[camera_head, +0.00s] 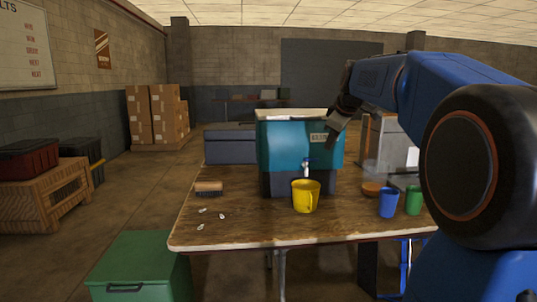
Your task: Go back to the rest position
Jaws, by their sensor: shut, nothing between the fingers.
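My gripper (337,128) is at the end of my blue arm, which reaches in from the right. It hangs tilted down in front of the right side of a teal dispenser (280,145) with a tap. The gripper is shut and empty. I cannot tell whether it touches the dispenser. A yellow mug (306,197) stands below the tap on the wooden table (250,226).
A blue cup (388,203), a green cup (414,200) and a small brown bowl (372,189) stand on the table's right. A brush (209,187) and small white bits lie left. A green box (138,267) stands on the floor. The table's front left is mostly clear.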

